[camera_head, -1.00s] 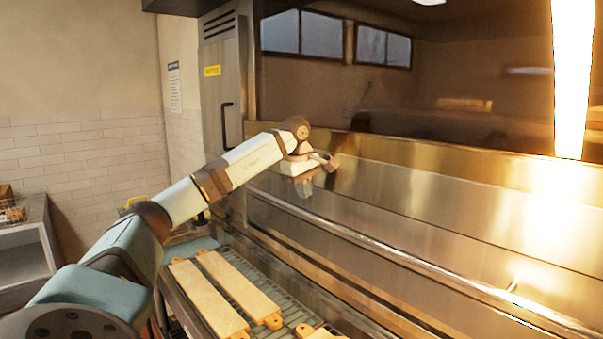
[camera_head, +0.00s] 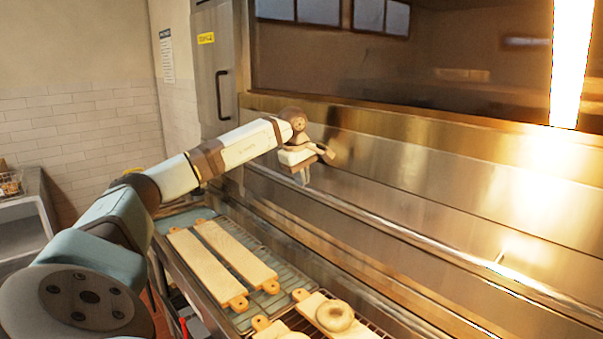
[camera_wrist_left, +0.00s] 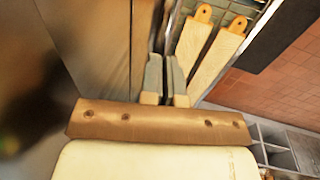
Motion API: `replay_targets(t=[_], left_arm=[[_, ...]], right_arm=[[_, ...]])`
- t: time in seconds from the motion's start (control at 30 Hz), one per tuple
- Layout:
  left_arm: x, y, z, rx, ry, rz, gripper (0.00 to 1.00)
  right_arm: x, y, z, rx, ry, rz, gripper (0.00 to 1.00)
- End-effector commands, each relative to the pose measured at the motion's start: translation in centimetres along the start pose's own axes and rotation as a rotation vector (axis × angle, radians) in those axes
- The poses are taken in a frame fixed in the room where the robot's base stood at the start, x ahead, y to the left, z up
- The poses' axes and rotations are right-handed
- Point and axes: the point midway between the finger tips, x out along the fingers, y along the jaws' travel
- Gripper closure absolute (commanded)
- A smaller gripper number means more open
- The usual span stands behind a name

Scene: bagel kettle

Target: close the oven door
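The oven's broad steel front (camera_head: 420,175) fills the right of the head view, with a long horizontal bar handle (camera_head: 400,235) along it. I cannot tell how far the door stands open. A dark, glossy surface (camera_head: 440,60) lies above the steel. My left gripper (camera_head: 302,178) is in front of the steel, near the bar's far left end, with its fingers pointing down. In the left wrist view, its two fingers (camera_wrist_left: 166,75) are close together with nothing visible between them. Contact with the oven cannot be made out. My right gripper is not in view.
Below the oven front, a rack (camera_head: 230,312) holds long wooden boards (camera_head: 235,250), which also show in the left wrist view (camera_wrist_left: 215,55). A bagel (camera_head: 334,315) lies on a nearer board. A tall steel cabinet (camera_head: 215,70) stands at the back. Tiled floor (camera_wrist_left: 270,85) is open beyond the rack.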

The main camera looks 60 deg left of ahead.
Motion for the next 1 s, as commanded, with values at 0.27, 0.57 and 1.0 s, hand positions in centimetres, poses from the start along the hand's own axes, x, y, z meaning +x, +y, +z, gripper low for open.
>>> replay_targets(t=[0.27,0.57,1.0], left_arm=[[0.6,-0.2,0.2,0.003,-0.001,-0.014,1.00],[-4.5,-0.2,0.7,0.000,0.003,-0.003,1.00],[-12.9,-0.2,0.8,-0.002,0.001,0.003,1.00]], right_arm=[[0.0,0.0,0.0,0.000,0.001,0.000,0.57],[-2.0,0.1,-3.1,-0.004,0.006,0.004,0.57],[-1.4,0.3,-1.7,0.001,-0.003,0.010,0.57]])
